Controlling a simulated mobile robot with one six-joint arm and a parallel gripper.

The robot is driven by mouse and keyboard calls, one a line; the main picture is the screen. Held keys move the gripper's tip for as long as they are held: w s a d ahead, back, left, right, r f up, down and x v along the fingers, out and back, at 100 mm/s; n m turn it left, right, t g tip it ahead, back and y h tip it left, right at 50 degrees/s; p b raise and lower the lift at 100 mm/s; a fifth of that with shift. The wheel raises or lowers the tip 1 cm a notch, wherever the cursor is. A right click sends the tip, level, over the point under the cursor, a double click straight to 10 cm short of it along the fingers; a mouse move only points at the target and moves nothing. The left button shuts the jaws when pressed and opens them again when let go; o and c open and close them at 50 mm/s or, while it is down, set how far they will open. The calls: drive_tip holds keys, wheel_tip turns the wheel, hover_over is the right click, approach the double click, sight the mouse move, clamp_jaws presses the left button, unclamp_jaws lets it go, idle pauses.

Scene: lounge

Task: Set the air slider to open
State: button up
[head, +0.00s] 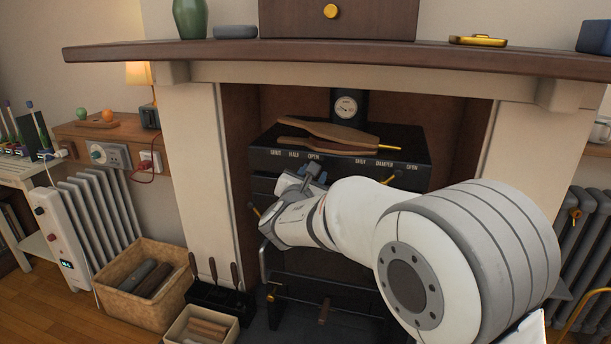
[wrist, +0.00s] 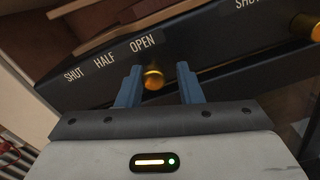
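The air slider's brass knob (wrist: 153,78) shows in the wrist view just below the OPEN label (wrist: 142,43), to the right of HALF and SHUT on the stove's dark front panel. My gripper (wrist: 158,86) has its two blue fingers apart, one on each side of the knob. A gap shows on the knob's right; the left finger is very close to it, and I cannot tell whether they touch. In the head view my gripper (head: 307,174) is at the stove front below the SHUT, HALF, OPEN labels (head: 294,155), and it hides the knob there.
A second brass knob, on the damper (head: 390,180), sits to the right on the stove (head: 345,135). Bellows (head: 335,133) lie on the stove top. The mantel shelf (head: 230,48) overhangs above. A log basket (head: 122,278) and tool stand (head: 217,298) stand on the floor at left.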

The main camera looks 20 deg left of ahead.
drive_tip(key=shift+o, duration=1.3)
drive_tip(key=shift+a, duration=0.15)
drive_tip(key=shift+s+r, duration=0.1)
drive_tip(key=shift+s, duration=0.05)
drive_tip(key=s+d+p, duration=0.1)
drive_tip(key=s, duration=0.6)
drive_tip(key=shift+s+p, duration=0.3)
drive_tip(key=shift+p, duration=0.1)
